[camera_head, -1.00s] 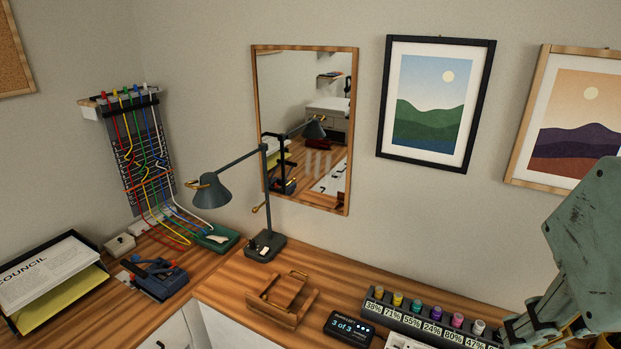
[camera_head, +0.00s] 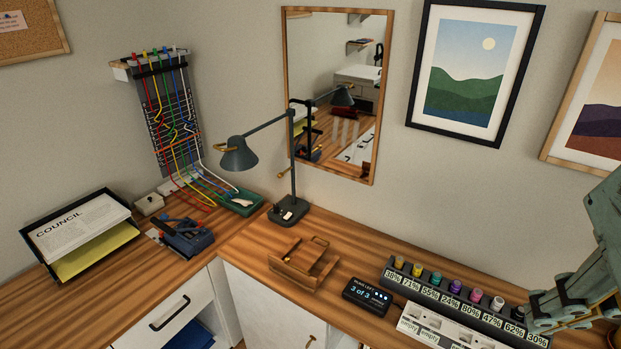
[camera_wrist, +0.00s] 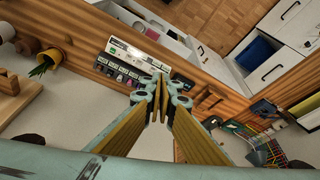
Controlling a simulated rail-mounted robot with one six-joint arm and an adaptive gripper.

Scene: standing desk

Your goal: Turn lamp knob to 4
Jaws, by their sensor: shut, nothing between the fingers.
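The dark lamp base (camera_head: 279,217) carries a small dark knob-like part and a white piece; I cannot read any number there. My gripper (camera_head: 543,325) is at the right edge of the head view, well to the right of the lamp, partly cut off. In the wrist view my gripper (camera_wrist: 160,84) has its fingertips together, with nothing held. It is apart from the lamp.
A wooden tray (camera_head: 303,266), a black display (camera_head: 367,296) reading "3 of 3" and a rack of coloured bottles (camera_head: 450,302) lie between lamp and gripper. Left are a blue-grey device (camera_head: 187,240), a paper tray (camera_head: 84,235) and a cable board (camera_head: 172,120). The mirror (camera_head: 375,110) hangs behind.

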